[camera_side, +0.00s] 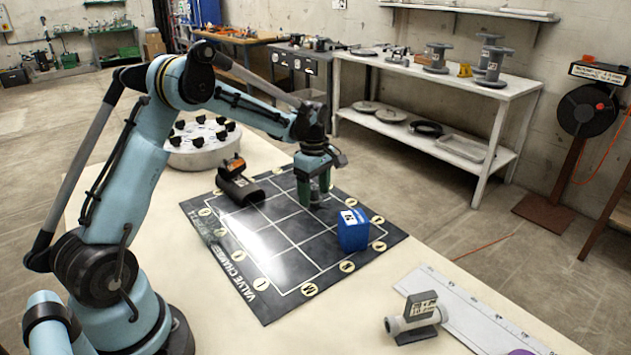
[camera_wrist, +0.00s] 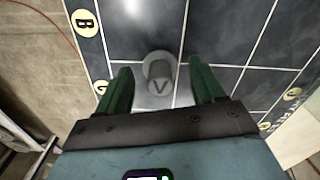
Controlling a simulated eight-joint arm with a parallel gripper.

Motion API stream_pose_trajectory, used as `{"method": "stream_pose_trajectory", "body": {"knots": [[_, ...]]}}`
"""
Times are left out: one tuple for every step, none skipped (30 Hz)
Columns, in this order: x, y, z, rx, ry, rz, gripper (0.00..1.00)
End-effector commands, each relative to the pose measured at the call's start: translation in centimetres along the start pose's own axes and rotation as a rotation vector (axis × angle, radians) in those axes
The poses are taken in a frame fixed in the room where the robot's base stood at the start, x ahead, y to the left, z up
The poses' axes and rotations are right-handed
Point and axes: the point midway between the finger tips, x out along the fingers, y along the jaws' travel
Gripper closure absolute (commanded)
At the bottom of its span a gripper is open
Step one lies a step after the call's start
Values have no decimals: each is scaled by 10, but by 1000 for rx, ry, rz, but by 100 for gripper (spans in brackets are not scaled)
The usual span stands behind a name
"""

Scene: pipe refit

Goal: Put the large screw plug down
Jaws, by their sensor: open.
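A grey, rounded plug-like piece (camera_wrist: 158,68), likely the large screw plug, shows between my green fingers in the wrist view. It appears to stand on the dark gridded mat (camera_wrist: 232,50), though its lower contact is hard to make out. My gripper (camera_wrist: 160,76) is open, with one finger on each side of the piece and a visible gap to each. In the side view my gripper (camera_side: 314,194) points down, low over the far right part of the mat (camera_side: 226,255). There its fingers hide most or all of the piece.
A blue block (camera_side: 353,231) stands on the mat just right of my gripper. A dark pipe piece with an orange part (camera_side: 238,186) lies at the mat's far left. A grey pipe fitting (camera_side: 415,317) and a white ruler (camera_side: 480,315) lie front right. The mat's middle is clear.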

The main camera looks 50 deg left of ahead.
Motion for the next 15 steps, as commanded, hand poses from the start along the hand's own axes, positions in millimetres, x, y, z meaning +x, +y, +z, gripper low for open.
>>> {"method": "stream_pose_trajectory", "body": {"knots": [[-10, 0, 0, 0, 0, 0, 32], [-16, 0, 0, 0, 0, 0, 32], [-24, 0, 0, 0, 0, -1, 32], [-31, 0, 0, 0, 0, -1, 32], [-37, 0, 0, 0, 0, -1, 32], [-46, 0, 0, 0, 0, -1, 32], [-52, 0, 0, 0, 0, -2, 32], [-58, 0, 0, 0, 0, -2, 32], [-65, 0, 0, 0, 0, -2, 32], [-70, 0, 0, 0, 0, -2, 32], [-76, 0, 0, 0, 0, -2, 32], [-82, 0, 0, 0, 0, -2, 32], [-85, 0, 0, -1, 0, -2, 32], [-89, 0, 0, -1, 0, -3, 32], [-93, 0, 0, -1, 0, -3, 32]]}}
